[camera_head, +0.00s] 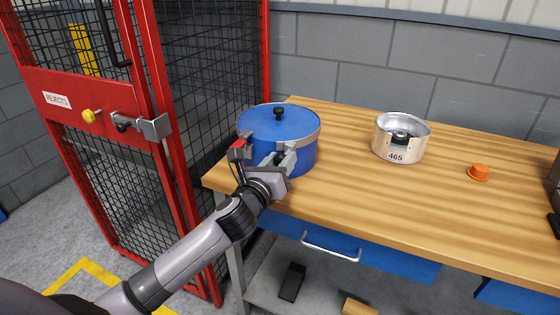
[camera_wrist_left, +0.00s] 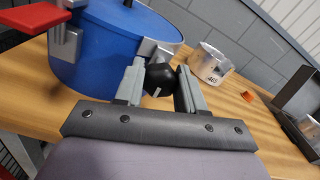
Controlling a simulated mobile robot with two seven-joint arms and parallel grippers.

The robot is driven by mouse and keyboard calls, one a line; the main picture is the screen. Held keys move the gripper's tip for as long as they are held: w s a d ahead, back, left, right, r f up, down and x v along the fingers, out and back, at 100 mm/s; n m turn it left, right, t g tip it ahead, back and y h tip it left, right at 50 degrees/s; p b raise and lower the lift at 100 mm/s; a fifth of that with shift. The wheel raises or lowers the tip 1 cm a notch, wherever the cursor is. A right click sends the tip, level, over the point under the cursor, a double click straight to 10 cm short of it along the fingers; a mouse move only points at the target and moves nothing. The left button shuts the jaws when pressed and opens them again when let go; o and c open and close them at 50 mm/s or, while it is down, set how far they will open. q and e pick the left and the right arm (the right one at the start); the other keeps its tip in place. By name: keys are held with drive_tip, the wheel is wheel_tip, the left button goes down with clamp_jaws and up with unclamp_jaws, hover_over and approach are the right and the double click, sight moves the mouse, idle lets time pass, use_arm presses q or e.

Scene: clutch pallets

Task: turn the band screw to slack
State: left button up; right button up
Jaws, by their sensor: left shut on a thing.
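A blue drum (camera_head: 305,160) with a blue lid and black lid knob (camera_head: 278,113) stands on the left part of the wooden bench, with a grey metal band (camera_head: 308,140) around its rim. The band screw's black knob with a white mark (camera_wrist_left: 160,78) sits at the drum's side in the left wrist view. My left gripper (camera_head: 281,160) is shut on this knob, with a finger on each side of it (camera_wrist_left: 159,88). A red lever (camera_wrist_left: 35,17) on a grey bracket sits left of the knob. In the head view the gripper mostly hides the knob. My right gripper is not in view.
A silver tin marked 465 (camera_head: 400,138) and an orange cap (camera_head: 479,172) stand to the right on the bench (camera_head: 400,215). A dark object (camera_head: 553,195) is at the right edge. A red mesh cage labelled REJECTS (camera_head: 57,100) stands close on the left.

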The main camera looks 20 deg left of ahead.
use_arm(q)
drive_tip(key=n+p, duration=0.1)
drive_tip(key=n, duration=0.4)
drive_tip(key=shift+a+r, duration=0.1)
drive_tip(key=n, duration=0.4)
drive_tip(key=shift+p, duration=0.3)
drive_tip(key=n, duration=0.5)
drive_tip(key=shift+n+p, duration=0.4)
drive_tip(key=n+p, duration=0.1)
drive_tip(key=n, duration=0.3)
drive_tip(key=shift+a+n, duration=0.1)
drive_tip(key=shift+n, duration=0.2)
drive_tip(key=n, duration=0.2)
drive_tip(key=n+p, duration=0.1)
drive_tip(key=n, duration=0.1)
drive_tip(key=shift+f+n, duration=0.2)
drive_tip(key=shift+n, duration=0.1)
drive_tip(key=n, duration=0.2)
drive_tip(key=shift+f+n+p, duration=0.1)
drive_tip(key=shift+n+p, duration=0.25)
drive_tip(key=shift+n, duration=0.05)
drive_tip(key=n, duration=0.4)
drive_tip(key=shift+f, duration=0.1)
drive_tip(key=n, duration=0.4)
drive_tip(key=shift+d, duration=0.2)
drive_tip(key=shift+f+n, duration=0.15)
drive_tip(key=shift+n, duration=0.25)
